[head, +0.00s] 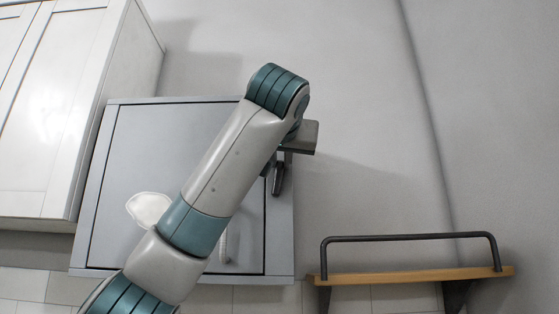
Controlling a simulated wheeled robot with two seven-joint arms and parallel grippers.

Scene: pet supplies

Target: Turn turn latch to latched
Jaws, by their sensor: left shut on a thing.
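A grey-blue cabinet (284,240) with a flat door (150,140) stands in the middle of the head view. The dark turn latch (279,182) is near the door's right edge, and its visible part points mostly downward. My left gripper (274,167) is at the latch and shut on it. My left arm crosses in front of the door and hides part of it. The gripper and wrist cover the upper part of the latch, so its exact angle is hard to tell. My right gripper is not in view.
A light door handle (224,246) shows low on the door, partly behind my arm. A white patch (148,209) is on the door. A white cupboard (85,110) stands at the left. A wooden shelf (420,276) with a dark rail is at the lower right.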

